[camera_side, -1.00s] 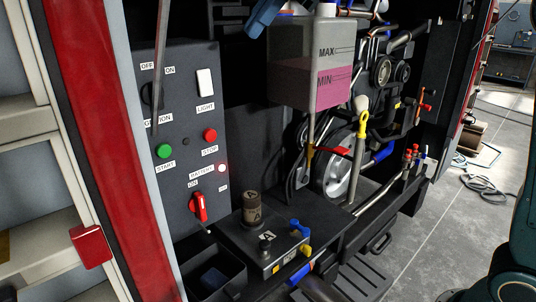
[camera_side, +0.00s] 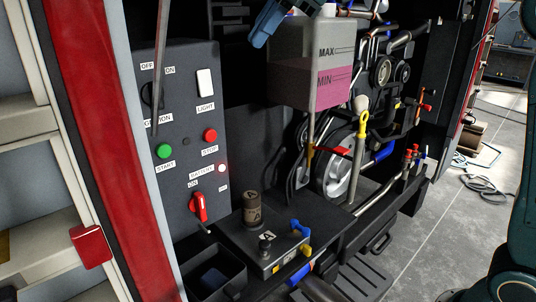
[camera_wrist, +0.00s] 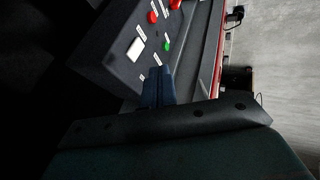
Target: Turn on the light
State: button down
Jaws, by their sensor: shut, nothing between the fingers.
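The light switch (camera_side: 205,83) is a white rocker on the upper right of the dark control panel (camera_side: 180,62), with a LIGHT label under it. It also shows as a white square in the wrist view (camera_wrist: 135,48). My blue gripper (camera_side: 259,38) is at the top of the side view, to the right of the switch and higher in the picture, apart from the panel. In the wrist view my gripper (camera_wrist: 158,72) is shut and empty, its tips pointing toward the panel beside the switch.
The panel also bears a green start button (camera_side: 164,151), a red stop button (camera_side: 210,135), a lit battery lamp (camera_side: 222,168) and a red battery knob (camera_side: 199,207). A tank of pink fluid (camera_side: 308,85) stands right of the panel. A thin rod crosses the panel's left side.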

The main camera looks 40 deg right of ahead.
aim_at(205, 83)
jog(key=shift+a+f, duration=0.1)
jog(key=shift+f, duration=0.05)
jog(key=shift+w+a+f, duration=0.55)
jog(key=shift+w+f, duration=0.85)
jog(key=shift+w+a+f, duration=0.6)
jog(key=shift+w+f, duration=0.8)
jog(key=shift+w+a+f, duration=0.55)
jog(key=shift+w+f, duration=0.85)
